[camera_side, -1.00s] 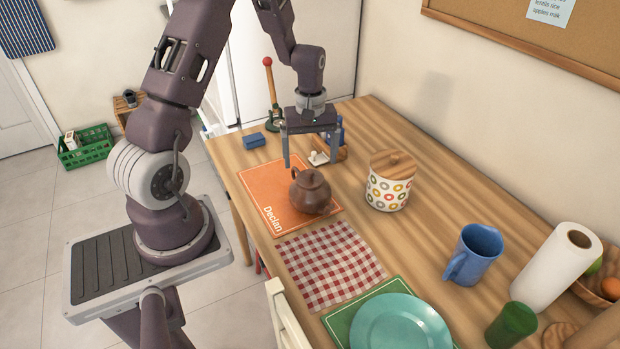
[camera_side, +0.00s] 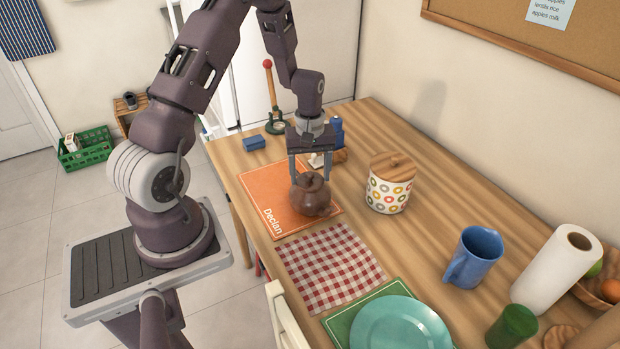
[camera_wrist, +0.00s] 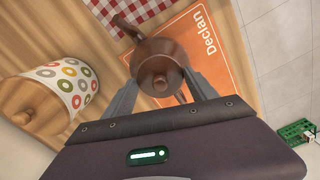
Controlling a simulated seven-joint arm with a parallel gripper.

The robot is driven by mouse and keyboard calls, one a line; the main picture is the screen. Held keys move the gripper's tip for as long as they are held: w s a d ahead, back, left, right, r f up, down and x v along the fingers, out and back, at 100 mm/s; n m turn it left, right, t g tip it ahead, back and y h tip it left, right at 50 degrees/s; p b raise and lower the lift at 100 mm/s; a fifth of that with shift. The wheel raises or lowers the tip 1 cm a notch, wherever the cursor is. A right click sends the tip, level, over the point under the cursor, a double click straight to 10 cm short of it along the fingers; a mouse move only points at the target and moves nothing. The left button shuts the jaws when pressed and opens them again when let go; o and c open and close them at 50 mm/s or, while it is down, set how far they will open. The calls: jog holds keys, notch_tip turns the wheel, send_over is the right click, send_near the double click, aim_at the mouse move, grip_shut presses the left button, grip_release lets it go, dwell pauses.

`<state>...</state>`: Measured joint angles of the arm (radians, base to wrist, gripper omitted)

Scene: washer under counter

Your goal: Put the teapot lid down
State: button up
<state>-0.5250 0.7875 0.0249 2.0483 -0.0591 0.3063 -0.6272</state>
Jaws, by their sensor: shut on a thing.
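A brown teapot (camera_side: 316,205) stands upright on the orange placemat (camera_side: 268,188) marked "Declan". Its round knobbed lid (camera_wrist: 160,84) sits at the top of the pot, between my fingers in the wrist view. The teapot also shows there (camera_wrist: 158,52), with its spout toward the upper left. My gripper (camera_side: 311,184) points straight down over the pot, one finger on either side, shut on the lid. The exact finger contact, and any gap between lid and pot, are hard to make out.
A ring-patterned canister (camera_side: 388,195) with a wooden top stands to the right. A red checked mat (camera_side: 335,270) lies in front. A blue block (camera_side: 254,142) and a red-knobbed stand (camera_side: 272,97) are behind. Bare wood lies between canister and blue mug (camera_side: 474,257).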

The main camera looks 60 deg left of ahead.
jog(key=r, duration=0.9)
jog(key=shift+w+a+r, duration=0.1)
jog(key=shift+a+r, duration=0.1)
jog(key=shift+a, duration=0.1)
jog(key=w+a+f, duration=0.2)
jog(key=a+f, duration=0.1)
jog(key=a, duration=0.5)
send_over(286, 170)
notch_tip(286, 170, down, 4)
notch_tip(286, 170, down, 11)
jog(key=shift+r, duration=0.1)
jog(key=o, duration=1.4)
jog(key=shift+c, duration=0.2)
